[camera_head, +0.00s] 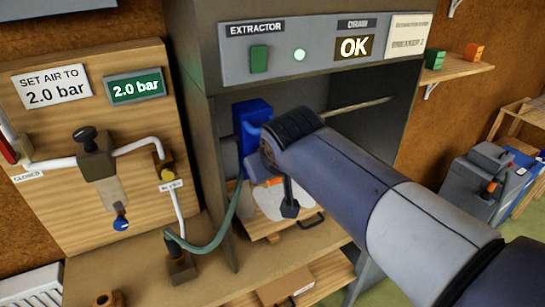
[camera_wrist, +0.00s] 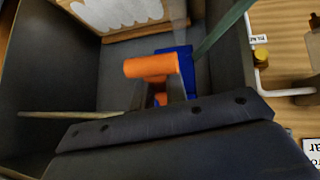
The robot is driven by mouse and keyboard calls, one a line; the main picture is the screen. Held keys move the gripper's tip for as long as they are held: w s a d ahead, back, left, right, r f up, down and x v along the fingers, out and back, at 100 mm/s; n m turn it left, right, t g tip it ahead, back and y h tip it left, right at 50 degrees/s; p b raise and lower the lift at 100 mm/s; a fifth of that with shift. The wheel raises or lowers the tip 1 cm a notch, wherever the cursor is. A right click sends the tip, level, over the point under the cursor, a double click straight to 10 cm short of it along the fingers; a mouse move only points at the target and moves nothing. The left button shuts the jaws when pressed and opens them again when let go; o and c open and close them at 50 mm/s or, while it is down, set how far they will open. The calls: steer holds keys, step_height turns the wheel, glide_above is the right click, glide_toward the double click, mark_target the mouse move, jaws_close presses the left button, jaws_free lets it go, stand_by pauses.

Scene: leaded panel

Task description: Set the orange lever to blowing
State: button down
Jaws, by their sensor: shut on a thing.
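The orange lever (camera_wrist: 150,66) shows in the wrist view as a thick crossbar with a short stem below it. It is in front of a blue body (camera_wrist: 175,60). My gripper (camera_wrist: 157,93) is shut on the orange lever, and the dark gripper housing hides its lower part. In the head view the blue body (camera_head: 252,137) stands inside the grey cabinet, and only a small orange bit of the lever (camera_head: 270,182) shows below my wrist. My arm hides the rest. No blowing mark is readable.
A green hose (camera_head: 217,238) runs from the blue body to a fitting on the bench. A thin rod (camera_head: 358,106) sticks out beside my wrist. The cabinet panel (camera_head: 290,70) above reads OK. The wooden air board (camera_head: 60,205) at left shows 2.0 bar.

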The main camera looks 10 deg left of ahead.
stand_by(0.5)
steer(key=c, duration=1.4)
jaws_free()
steer(key=shift+r, duration=0.1)
steer(key=b+v, duration=0.1)
steer(key=v, duration=0.9)
steer(key=shift+s+r, duration=0.2)
steer(key=shift+r, duration=0.15)
steer(key=p+x, duration=0.1)
steer(key=x, duration=0.9)
steer(key=shift+w+f, duration=0.1)
steer(key=shift+f, duration=0.15)
steer(key=shift+w+f, duration=0.1)
steer(key=shift+f, duration=0.1)
